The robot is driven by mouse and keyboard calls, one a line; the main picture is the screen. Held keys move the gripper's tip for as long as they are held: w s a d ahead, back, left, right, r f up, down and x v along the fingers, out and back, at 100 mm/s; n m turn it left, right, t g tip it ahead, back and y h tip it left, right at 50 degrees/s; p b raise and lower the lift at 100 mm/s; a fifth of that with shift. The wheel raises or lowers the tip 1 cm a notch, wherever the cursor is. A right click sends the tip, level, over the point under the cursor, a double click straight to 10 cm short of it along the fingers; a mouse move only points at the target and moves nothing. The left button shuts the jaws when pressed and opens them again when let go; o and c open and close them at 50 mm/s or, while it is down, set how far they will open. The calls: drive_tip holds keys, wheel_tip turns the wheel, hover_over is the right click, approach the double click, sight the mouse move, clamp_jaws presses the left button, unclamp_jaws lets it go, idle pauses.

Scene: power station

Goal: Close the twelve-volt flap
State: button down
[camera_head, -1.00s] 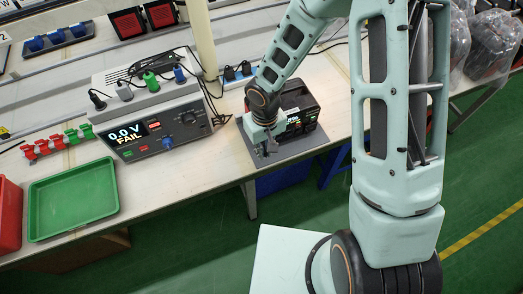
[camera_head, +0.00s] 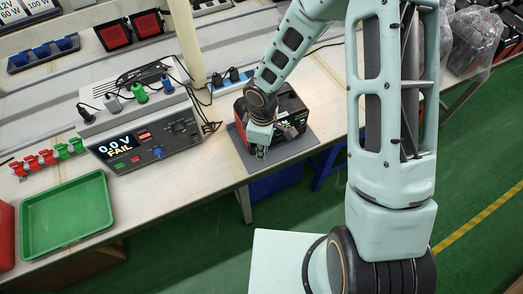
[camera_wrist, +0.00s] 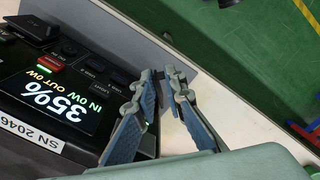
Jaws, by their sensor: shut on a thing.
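The black power station (camera_head: 291,108) stands on a grey mat (camera_head: 300,145) on the bench. Its screen (camera_wrist: 52,100) reads 35%, IN 0W and OUT 0W in the wrist view. My gripper (camera_head: 262,152) is at the station's front in the head view. In the wrist view, my gripper (camera_wrist: 160,82) has its two fingers at the front panel's edge. A small dark piece, seemingly the twelve-volt flap (camera_wrist: 154,89), shows between the fingertips. The fingers are shut on it. They hide most of it and part of the panel, so its angle cannot be told.
A bench meter (camera_head: 150,140) reading 0.0 V FAIL stands left of the station. A green tray (camera_head: 66,215) lies at the front left, with red and green clips (camera_head: 48,157) behind it. A beige post (camera_head: 186,45) rises behind the meter.

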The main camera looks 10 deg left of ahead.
drive_tip(key=shift+n, duration=0.3)
